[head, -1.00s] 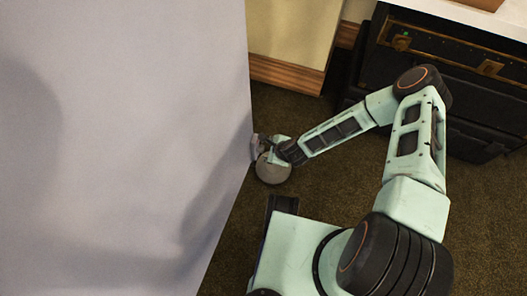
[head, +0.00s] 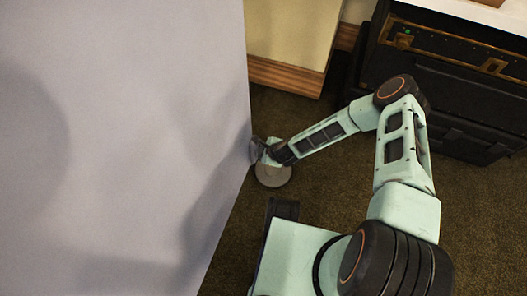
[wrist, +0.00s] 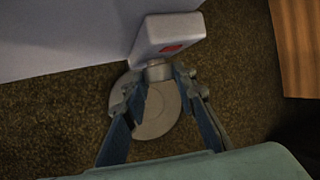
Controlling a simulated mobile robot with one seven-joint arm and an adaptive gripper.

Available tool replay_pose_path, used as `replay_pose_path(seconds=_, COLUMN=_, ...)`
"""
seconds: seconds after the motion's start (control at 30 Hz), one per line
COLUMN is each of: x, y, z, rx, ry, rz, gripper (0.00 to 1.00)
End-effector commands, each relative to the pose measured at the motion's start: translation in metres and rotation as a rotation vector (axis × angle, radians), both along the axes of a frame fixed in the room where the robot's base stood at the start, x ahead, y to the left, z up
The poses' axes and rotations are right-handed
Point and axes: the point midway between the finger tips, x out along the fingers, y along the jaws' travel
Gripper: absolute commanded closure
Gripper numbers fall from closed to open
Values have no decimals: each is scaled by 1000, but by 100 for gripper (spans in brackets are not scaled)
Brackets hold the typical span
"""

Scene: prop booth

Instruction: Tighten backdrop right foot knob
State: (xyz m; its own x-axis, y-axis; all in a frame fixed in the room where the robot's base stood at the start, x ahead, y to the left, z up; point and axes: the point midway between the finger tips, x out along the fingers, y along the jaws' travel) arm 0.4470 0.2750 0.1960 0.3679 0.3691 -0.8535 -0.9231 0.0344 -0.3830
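The backdrop (head: 120,130) is a large pale lilac panel filling the left of the head view. At its lower right corner stands the right foot, a round grey disc (wrist: 158,118) on the carpet; it also shows in the head view (head: 272,176). Above the disc, a grey collar-like knob (wrist: 158,72) sits under a pale block (wrist: 168,35) with a red mark. My gripper (wrist: 157,80) has its fingers drawn in, one on each side of the knob, and appears shut on it. The pads' contact is partly hidden by the fingertips.
A black equipment case (head: 440,90) stands at the upper right. A cream wall with a wooden baseboard (head: 285,77) lies behind the foot. Brown carpet (head: 335,185) is open between the foot and the case.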

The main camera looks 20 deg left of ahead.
Motion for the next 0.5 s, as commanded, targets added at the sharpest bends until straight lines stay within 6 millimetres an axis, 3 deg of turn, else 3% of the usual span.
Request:
replay_pose_path(seconds=0.17, x=0, y=0, z=0, rx=0, ry=0, rz=0, gripper=99)
replay_pose_path(seconds=0.5, x=1, y=0, z=1, rx=3, ry=42, rz=-1, gripper=99)
